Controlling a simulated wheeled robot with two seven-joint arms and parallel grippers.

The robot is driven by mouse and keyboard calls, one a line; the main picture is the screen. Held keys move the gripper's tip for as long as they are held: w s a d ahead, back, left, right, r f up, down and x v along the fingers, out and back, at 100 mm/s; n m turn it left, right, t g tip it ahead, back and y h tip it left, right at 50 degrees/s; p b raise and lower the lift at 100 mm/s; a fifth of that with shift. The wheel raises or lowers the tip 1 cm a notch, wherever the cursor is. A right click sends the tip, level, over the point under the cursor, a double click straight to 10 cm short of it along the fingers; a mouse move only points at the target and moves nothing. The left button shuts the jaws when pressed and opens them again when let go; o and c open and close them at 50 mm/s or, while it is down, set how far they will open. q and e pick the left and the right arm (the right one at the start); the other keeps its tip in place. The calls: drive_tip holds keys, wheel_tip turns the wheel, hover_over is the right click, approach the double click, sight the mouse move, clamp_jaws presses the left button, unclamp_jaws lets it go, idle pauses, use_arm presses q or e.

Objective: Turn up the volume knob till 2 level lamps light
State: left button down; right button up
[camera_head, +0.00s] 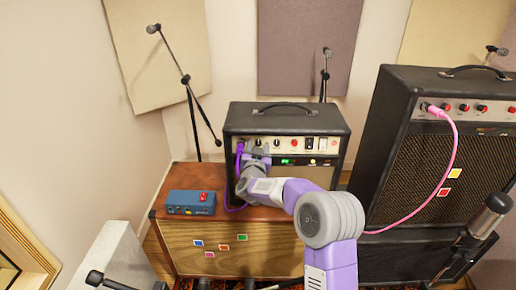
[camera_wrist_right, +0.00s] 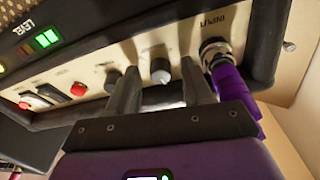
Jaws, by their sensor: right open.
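The small black amp (camera_head: 285,118) stands on a wooden cabinet, with its control panel facing me. My right gripper (camera_head: 258,150) is at the left part of that panel and hides some of it. In the right wrist view the gripper (camera_wrist_right: 160,92) is open, with one finger on each side of a grey, white-topped knob (camera_wrist_right: 160,70). I cannot tell whether either finger touches it. Beside the LEVEL label, a green level lamp area (camera_wrist_right: 47,38) is lit and looks like two segments side by side. Green light also shows in the head view (camera_head: 286,161).
A purple cable plug (camera_wrist_right: 222,75) sits in the INPUT jack close beside one finger. A blue box (camera_head: 190,203) with a red top part lies left on the cabinet (camera_head: 200,250). A larger amp (camera_head: 425,155) with a pink cable (camera_head: 453,150) stands right. Microphone stands are around.

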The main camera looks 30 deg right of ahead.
drive_tip(key=p+v, duration=0.1)
drive_tip(key=v, duration=0.6)
drive_tip(key=shift+s+a, duration=0.15)
drive_tip(key=shift+s, duration=0.05)
idle(0.8)
drive_tip(key=s+a+f+n+g+y+p, duration=0.25)
drive_tip(key=a+f+y, duration=0.3)
drive_tip(key=f, duration=0.65)
drive_tip(key=s+a+f+n+g+y+p, duration=0.15)
drive_tip(key=s+a+f+y, duration=0.25)
drive_tip(key=a+f, duration=0.5)
drive_tip(key=s+a+f+g+y, duration=0.1)
drive_tip(key=s+a+f+g, duration=0.2)
drive_tip(key=s+f, duration=0.2)
drive_tip(key=s+a+f+n+g+y+p, duration=0.1)
drive_tip(key=s+a+f+g, duration=0.3)
drive_tip(key=s, duration=0.8)
drive_tip(key=s+a+f+n+g+y, duration=0.1)
drive_tip(key=s+a+f+g+y, duration=0.2)
drive_tip(key=s, duration=0.6)
drive_tip(key=x, duration=0.2)
drive_tip(key=shift+s+a+f+p, duration=0.2)
drive_tip(key=shift+s+f+p, duration=0.05)
drive_tip(key=shift+f+p, duration=0.15)
